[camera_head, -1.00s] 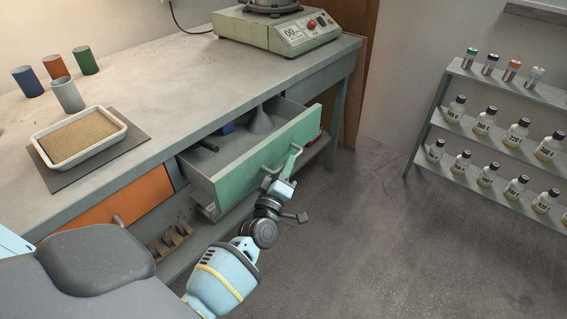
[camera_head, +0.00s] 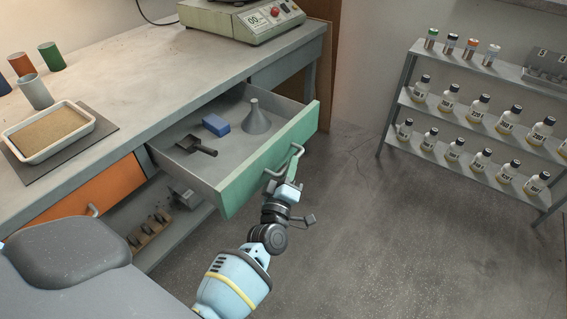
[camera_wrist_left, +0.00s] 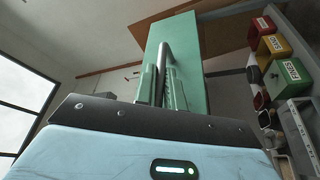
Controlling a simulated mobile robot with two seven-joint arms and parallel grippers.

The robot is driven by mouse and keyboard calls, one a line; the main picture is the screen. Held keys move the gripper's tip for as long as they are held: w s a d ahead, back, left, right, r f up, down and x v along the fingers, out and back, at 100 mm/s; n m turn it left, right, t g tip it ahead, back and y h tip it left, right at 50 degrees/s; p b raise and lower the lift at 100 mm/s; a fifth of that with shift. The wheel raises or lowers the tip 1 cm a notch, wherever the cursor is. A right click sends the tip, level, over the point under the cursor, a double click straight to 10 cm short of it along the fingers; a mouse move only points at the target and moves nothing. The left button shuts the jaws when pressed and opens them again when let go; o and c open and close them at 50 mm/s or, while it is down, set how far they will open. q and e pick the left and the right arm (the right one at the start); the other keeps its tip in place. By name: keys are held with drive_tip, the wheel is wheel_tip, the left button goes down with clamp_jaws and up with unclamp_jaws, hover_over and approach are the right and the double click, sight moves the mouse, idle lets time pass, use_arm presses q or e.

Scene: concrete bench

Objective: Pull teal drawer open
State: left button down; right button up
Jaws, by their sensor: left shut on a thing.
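The teal drawer (camera_head: 238,187) under the bench stands well open. Inside it lie a dark-handled scoop (camera_head: 200,147), a blue block (camera_head: 215,124) and a grey funnel (camera_head: 256,120). My left gripper (camera_head: 288,172) is shut on the drawer's bar handle (camera_head: 296,152). In the left wrist view the two fingers (camera_wrist_left: 164,88) close around the grey handle (camera_wrist_left: 163,58) in front of the teal drawer front (camera_wrist_left: 188,50). My right gripper is not in view.
A closed orange drawer (camera_head: 80,196) sits left of the teal one. The bench top (camera_head: 140,85) carries a sand tray (camera_head: 48,132), several cups and a device (camera_head: 240,20). A shelf of bottles (camera_head: 470,125) stands right. Floor (camera_head: 370,240) between is clear.

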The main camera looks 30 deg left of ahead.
use_arm(q)
drive_tip(key=shift+d+f, duration=0.1)
drive_tip(key=shift+d, duration=0.15)
drive_tip(key=c, duration=1.5)
unclamp_jaws()
drive_tip(key=shift+v, duration=3.9)
